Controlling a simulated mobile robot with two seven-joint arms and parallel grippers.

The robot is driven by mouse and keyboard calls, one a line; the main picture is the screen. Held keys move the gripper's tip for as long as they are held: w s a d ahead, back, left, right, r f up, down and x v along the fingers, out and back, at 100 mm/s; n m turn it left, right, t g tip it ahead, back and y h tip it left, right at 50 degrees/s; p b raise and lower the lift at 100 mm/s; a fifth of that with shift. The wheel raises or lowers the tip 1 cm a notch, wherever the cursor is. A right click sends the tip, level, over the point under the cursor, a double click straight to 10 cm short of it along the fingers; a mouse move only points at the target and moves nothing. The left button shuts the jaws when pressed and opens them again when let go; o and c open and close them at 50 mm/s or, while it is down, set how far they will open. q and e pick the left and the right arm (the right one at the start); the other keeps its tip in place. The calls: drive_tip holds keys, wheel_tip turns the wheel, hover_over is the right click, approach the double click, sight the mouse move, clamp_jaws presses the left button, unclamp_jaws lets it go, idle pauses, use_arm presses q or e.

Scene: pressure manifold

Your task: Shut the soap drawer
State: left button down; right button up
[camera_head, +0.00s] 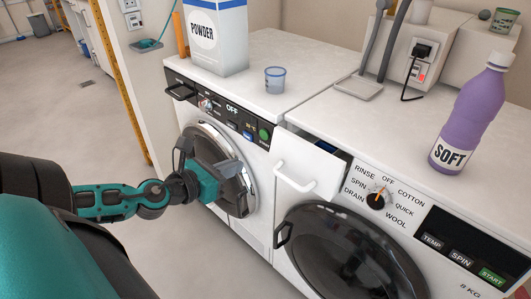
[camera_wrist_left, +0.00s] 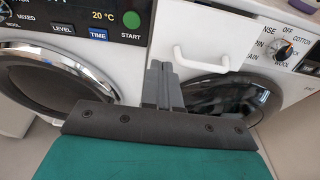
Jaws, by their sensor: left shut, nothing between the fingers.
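The soap drawer (camera_head: 308,160) is a white box front with a white bar handle, at the top left of the right-hand machine. It stands out from the panel, with a dark gap behind its top edge. It also shows in the left wrist view (camera_wrist_left: 215,30), just beyond the fingers. My left gripper (camera_head: 240,172) is in front of the left machine's round door, to the left of the drawer. Its fingers are together and empty, and in the left wrist view (camera_wrist_left: 161,70) they point towards the area just left of the drawer handle. My right gripper is not in view.
The right machine has a dark round door (camera_head: 350,255) and a dial (camera_head: 376,200) beside the drawer. On top stand a purple SOFT bottle (camera_head: 468,120), a POWDER box (camera_head: 218,35) and a clear blue cup (camera_head: 275,80). The floor (camera_head: 60,130) at left is open.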

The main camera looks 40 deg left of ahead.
use_arm(q)
drive_tip(key=b, duration=0.1)
approach(273, 150)
drive_tip(key=w, duration=0.3)
drive_tip(key=shift+f+b+x, duration=0.2)
drive_tip(key=shift+x, duration=0.8)
drive_tip(key=shift+f+b+x, duration=0.15)
drive_tip(key=shift+b+x, duration=0.05)
drive_tip(key=shift+x, duration=0.75)
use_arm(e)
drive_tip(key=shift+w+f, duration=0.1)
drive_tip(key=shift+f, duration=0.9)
use_arm(q)
drive_tip(key=shift+s+d, duration=0.1)
drive_tip(key=shift+d, duration=0.05)
